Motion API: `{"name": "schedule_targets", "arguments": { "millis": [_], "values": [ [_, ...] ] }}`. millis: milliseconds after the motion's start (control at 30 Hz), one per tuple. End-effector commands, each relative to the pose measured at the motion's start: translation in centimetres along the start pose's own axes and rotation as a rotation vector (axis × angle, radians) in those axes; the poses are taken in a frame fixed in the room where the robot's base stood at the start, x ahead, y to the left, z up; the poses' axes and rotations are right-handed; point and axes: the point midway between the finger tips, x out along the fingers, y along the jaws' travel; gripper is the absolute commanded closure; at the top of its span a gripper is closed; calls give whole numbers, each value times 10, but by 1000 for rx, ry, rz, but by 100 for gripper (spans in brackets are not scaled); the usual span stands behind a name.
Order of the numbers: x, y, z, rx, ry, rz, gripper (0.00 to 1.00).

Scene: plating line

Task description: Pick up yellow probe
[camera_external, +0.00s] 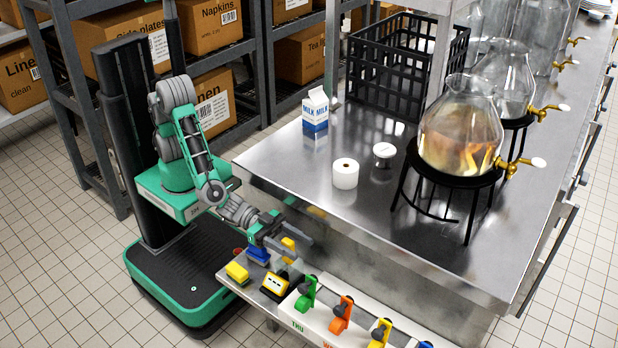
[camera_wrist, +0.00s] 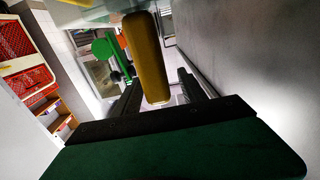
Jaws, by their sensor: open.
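A yellow upright piece, which looks like the yellow probe (camera_external: 288,246), stands at my gripper (camera_external: 282,238) over the low shelf at the counter's front. In the wrist view the yellow probe (camera_wrist: 145,58) is a long rounded bar. It lies between the two dark fingers of my gripper (camera_wrist: 160,92), nearer the left one. The fingers are apart, and I cannot tell whether either touches it. The probe's lower part is hidden in the external view.
A blue block (camera_external: 258,253), a yellow block (camera_external: 237,272) and a yellow-and-black device (camera_external: 274,285) sit close by on the shelf. Green (camera_external: 306,293), orange (camera_external: 341,315) and yellow (camera_external: 379,334) dispensers stand to the right. The steel counter (camera_external: 290,170) rises just behind my gripper.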

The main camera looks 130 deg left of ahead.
Motion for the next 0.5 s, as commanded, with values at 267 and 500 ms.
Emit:
{"name": "schedule_targets", "arguments": {
  "millis": [267, 500],
  "values": [
    [2, 0, 0, 1, -1, 1, 56],
    [2, 0, 0, 1, -1, 0, 75]
  ]
}}
